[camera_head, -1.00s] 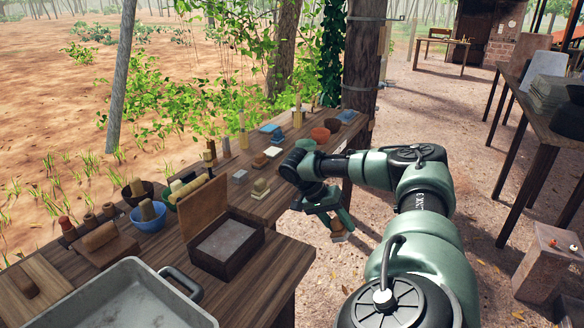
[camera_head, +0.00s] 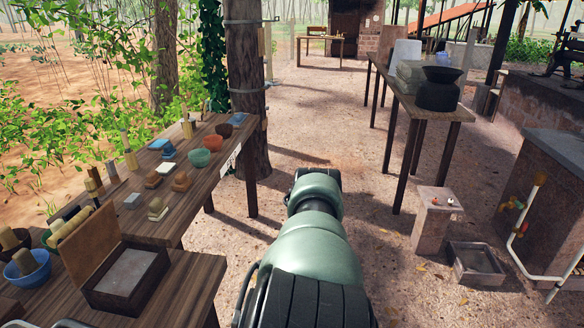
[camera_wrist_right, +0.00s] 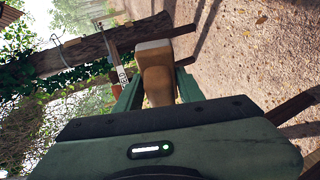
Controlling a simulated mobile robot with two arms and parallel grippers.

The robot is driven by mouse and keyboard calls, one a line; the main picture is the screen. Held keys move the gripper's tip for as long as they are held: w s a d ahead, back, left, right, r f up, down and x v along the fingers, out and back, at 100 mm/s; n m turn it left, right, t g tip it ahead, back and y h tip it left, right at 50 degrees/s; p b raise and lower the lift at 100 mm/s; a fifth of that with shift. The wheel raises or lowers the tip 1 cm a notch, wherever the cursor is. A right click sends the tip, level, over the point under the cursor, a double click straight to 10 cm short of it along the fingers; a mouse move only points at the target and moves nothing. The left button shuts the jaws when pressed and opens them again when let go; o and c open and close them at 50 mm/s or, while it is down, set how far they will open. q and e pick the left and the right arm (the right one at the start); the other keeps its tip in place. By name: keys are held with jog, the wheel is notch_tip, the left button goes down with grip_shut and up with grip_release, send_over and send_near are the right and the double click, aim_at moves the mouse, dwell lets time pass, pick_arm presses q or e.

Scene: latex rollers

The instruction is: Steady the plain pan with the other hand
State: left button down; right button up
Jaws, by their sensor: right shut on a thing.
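The grey metal pan (camera_head: 70,323) is almost wholly cut off at the bottom left of the head view; only a bit of its handle edge shows. My right gripper (camera_wrist_right: 157,88) shows in the wrist view, shut on a tan wooden piece (camera_wrist_right: 154,62) with a wider rounded end, held clear of the ground. In the head view my right arm reaches forward from the bottom middle, and its gripper is hidden behind the arm. My left gripper is in no view, and no hand is seen at the pan.
Another table (camera_head: 440,108) with a black pot (camera_head: 438,88) stands at right. Bare ground lies between.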

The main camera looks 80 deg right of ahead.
jog(key=w+a+f+n+t+y, duration=0.25)
jog(key=a+f+n+t, duration=0.2)
jog(key=a, duration=0.45)
jog(key=w+a+f+n+t+y, duration=0.25)
jog(key=a+f+t, duration=0.25)
jog(key=a, duration=0.4)
jog(key=w+a+n+t+y, duration=0.2)
jog(key=w+a+n+y, duration=0.1)
jog(key=a, duration=0.7)
jog(key=w+a+n+t+y, duration=0.1)
jog(key=w+a+n+y, duration=0.2)
jog(key=a, duration=0.7)
jog(key=w+a+r+n+t+y, duration=0.1)
jog(key=a+r+n+y, duration=0.2)
jog(key=a, duration=0.7)
jog(key=a+r+n+t+y, duration=0.1)
jog(key=a+r+y, duration=0.1)
jog(key=a+r, duration=0.55)
jog(key=a+r+n+y, duration=0.2)
jog(key=a+r+y, duration=0.2)
jog(key=a+r, duration=0.9)
jog(key=shift+g, duration=0.25)
jog(key=shift+w+d+r, duration=0.15)
jog(key=shift+w+r, duration=0.05)
jog(key=shift+w, duration=0.95)
jog(key=shift+w+d+r, duration=0.1)
jog(key=shift+w+r, duration=0.05)
jog(key=shift+w, duration=0.95)
